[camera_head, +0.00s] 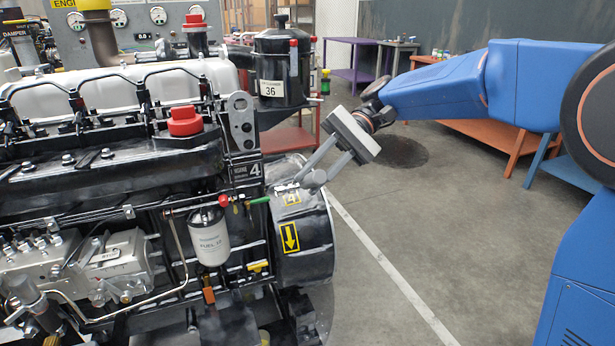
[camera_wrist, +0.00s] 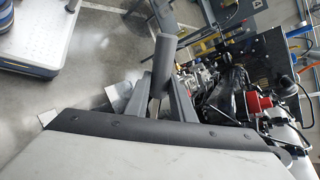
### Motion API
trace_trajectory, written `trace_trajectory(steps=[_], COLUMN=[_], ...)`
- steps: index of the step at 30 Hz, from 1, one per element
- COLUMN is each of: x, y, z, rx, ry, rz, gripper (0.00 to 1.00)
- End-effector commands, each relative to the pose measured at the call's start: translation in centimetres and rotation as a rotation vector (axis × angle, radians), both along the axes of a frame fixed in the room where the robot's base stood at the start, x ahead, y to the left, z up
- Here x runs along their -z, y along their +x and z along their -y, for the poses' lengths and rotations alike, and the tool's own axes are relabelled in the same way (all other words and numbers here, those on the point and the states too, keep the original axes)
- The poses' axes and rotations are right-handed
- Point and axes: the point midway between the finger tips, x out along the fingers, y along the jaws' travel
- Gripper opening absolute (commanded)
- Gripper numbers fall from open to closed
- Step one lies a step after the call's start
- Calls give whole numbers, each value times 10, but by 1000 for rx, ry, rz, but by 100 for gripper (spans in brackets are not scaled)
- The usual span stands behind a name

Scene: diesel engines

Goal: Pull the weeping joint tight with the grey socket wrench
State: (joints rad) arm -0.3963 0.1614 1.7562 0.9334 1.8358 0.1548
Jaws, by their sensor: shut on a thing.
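My gripper (camera_head: 318,172) is in front of the right end of the engine, near the black round housing (camera_head: 305,245) marked 4. It is shut on a grey cylindrical handle, seen between the fingers in the wrist view (camera_wrist: 166,58); this looks like the grey socket wrench (camera_head: 315,180). Its socket end cannot be made out. Thin metal pipes (camera_head: 182,250) run along the engine's near side beside a white fuel filter (camera_head: 209,238). I cannot tell which joint is weeping; no clear wet spot shows.
A green-ended rod (camera_head: 259,200) sticks out left of the housing. A black canister (camera_head: 280,70) marked 36 stands above it. A red cap (camera_head: 185,121) sits on top of the engine. Open floor (camera_head: 400,245) lies to the right, with benches (camera_head: 490,135) behind.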

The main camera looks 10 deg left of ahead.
Motion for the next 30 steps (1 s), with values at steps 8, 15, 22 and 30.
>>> trace_trajectory(steps=[8,15,22,30], x=[-1,-5,-9,-14], y=[-1,-11,-23,-36], z=[0,8,16,25], rx=[0,0,0,0], ry=[1,1,1,1], rz=[1,1,1,1], gripper=[0,0,0,0])
